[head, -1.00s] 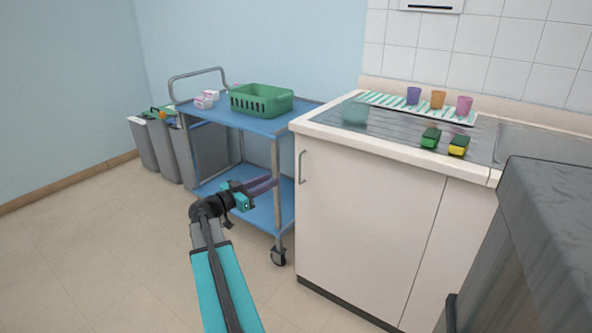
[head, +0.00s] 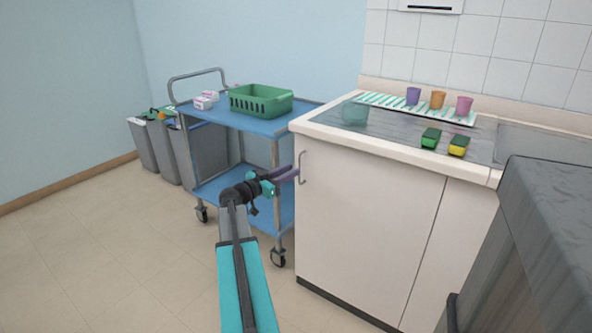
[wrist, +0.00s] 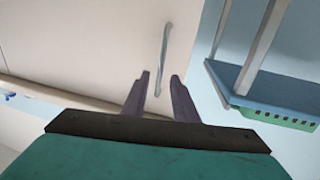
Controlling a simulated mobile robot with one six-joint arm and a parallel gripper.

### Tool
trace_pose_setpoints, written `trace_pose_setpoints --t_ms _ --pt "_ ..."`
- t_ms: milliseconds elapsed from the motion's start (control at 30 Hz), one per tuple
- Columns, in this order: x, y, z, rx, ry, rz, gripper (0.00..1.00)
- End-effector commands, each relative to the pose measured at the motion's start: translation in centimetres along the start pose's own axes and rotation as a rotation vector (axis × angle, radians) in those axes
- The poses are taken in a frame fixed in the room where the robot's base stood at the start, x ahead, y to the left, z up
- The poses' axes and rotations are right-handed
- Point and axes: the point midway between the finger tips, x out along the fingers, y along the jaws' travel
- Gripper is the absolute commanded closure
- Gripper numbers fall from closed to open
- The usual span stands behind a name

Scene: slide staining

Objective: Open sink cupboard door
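The sink cupboard door (head: 350,225) is a plain pale panel under the worktop, and it stands shut. Its thin metal handle (head: 301,168) is upright near the door's upper left edge. My gripper (head: 295,174) is at the handle, coming from the left, with its purple fingertips close to it. In the wrist view the handle (wrist: 166,45) runs down between the two fingers of my gripper (wrist: 160,75). The fingers are apart, with gaps on both sides of the handle. I cannot tell how deep the handle lies between them.
A blue trolley (head: 228,119) with a green basket (head: 262,101) stands left of the cupboard, behind my arm. Grey bins (head: 146,148) stand further left. A dark grey block (head: 550,220) is at the right. The floor in front and left is clear.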

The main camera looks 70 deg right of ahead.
Motion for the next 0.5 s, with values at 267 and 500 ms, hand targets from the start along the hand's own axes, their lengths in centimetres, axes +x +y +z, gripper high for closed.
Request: trace_pose_setpoints --t_ms 267,500 --pt "2.9 0.0 0.0 0.000 0.000 0.002 0.74" --pt "3.4 0.0 0.0 0.000 0.000 0.000 0.74"
